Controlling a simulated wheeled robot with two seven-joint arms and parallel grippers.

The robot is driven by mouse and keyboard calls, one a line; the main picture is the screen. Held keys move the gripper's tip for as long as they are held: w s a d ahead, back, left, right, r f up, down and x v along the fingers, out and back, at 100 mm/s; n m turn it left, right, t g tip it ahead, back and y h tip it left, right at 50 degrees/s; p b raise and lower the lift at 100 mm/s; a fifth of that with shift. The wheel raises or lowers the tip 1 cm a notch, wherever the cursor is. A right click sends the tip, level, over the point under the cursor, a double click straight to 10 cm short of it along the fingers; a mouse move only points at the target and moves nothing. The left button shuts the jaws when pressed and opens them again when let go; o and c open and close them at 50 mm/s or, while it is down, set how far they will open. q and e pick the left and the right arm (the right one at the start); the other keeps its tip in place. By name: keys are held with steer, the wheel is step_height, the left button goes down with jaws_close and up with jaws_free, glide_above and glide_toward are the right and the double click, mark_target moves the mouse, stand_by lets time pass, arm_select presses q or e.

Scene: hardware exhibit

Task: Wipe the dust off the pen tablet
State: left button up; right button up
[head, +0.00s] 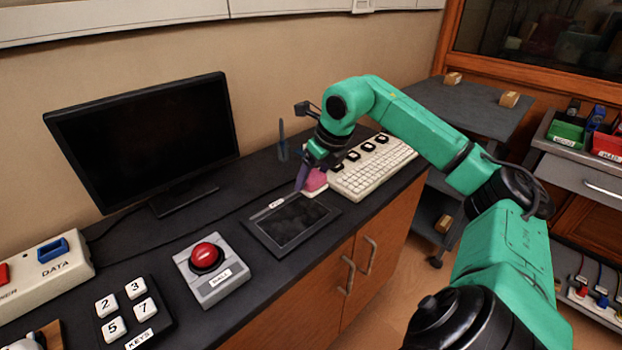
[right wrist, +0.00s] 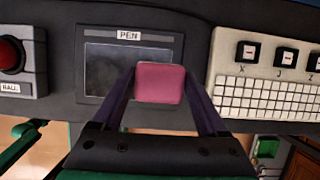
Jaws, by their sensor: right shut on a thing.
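The pen tablet (head: 262,228) lies flat on the dark counter, a black slab with a label strip along its back edge. In the right wrist view the tablet (right wrist: 88,92) carries the label PEN, and its screen has a greyish, smudged film. My right gripper (head: 307,178) is shut on a pink block (right wrist: 160,83), which looks like a sponge. The block also shows in the head view (head: 316,179), by the tablet's back right corner. I cannot tell whether it touches anything below. My left gripper is not in view.
A white keyboard (head: 374,174) with black switches behind it stands right of the tablet. A red ball device (head: 211,276) is to the left, and a monitor (head: 145,135) stands behind. The counter's front edge is close to the tablet.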

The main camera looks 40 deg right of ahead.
steer(key=shift+a+r+p, duration=0.1)
steer(key=shift+r+p, duration=0.6)
steer(key=shift+r, duration=0.6)
